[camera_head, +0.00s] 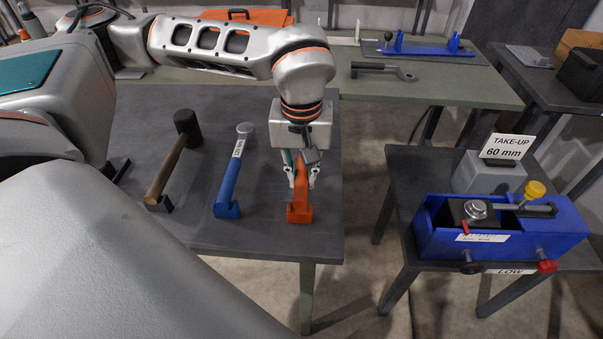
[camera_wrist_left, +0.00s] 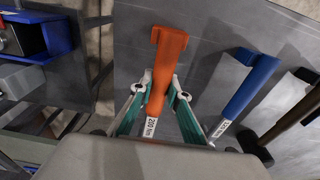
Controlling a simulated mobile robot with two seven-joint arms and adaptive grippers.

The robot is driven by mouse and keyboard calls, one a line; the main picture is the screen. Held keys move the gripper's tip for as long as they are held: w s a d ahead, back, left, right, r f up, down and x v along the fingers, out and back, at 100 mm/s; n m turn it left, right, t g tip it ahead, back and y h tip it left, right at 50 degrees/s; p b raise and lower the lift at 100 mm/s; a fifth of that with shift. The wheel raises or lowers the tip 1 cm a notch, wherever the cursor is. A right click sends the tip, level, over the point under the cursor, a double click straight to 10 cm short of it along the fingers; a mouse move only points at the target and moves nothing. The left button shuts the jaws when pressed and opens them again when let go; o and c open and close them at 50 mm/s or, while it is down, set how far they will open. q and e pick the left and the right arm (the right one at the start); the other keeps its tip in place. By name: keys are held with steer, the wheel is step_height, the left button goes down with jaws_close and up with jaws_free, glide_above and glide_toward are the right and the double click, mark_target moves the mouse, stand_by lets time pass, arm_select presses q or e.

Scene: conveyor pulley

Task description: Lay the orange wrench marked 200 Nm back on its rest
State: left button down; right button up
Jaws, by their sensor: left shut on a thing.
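The orange wrench (camera_head: 302,176) is held upright-looking over the near right part of the dark table (camera_head: 262,235). In the left wrist view the wrench (camera_wrist_left: 158,90) shows its white 200 Nm label (camera_wrist_left: 150,127). My left gripper (camera_head: 301,179) is shut on its orange handle, one finger on each side; the wrist view shows the fingers (camera_wrist_left: 160,93) too. An orange block, its rest (camera_head: 300,213), is at the handle's near end. I cannot tell whether the handle touches it. The wrench head is partly hidden by the gripper. My right gripper is not in view.
A blue wrench (camera_head: 229,180) and a hammer (camera_head: 177,158) lie on the same table to the left. A blue take-up unit (camera_head: 430,238) stands on a separate table at right, across a gap. A green bench (camera_head: 430,90) is behind.

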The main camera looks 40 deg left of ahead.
arm_select(q)
steer(key=shift+f, duration=0.4)
stand_by(0.4)
steer(key=shift+f+b, duration=0.25)
steer(key=shift+b, duration=0.1)
steer(key=shift+f, duration=0.35)
steer(key=c, duration=1.8)
jaws_free()
steer(key=shift+c, duration=0.2)
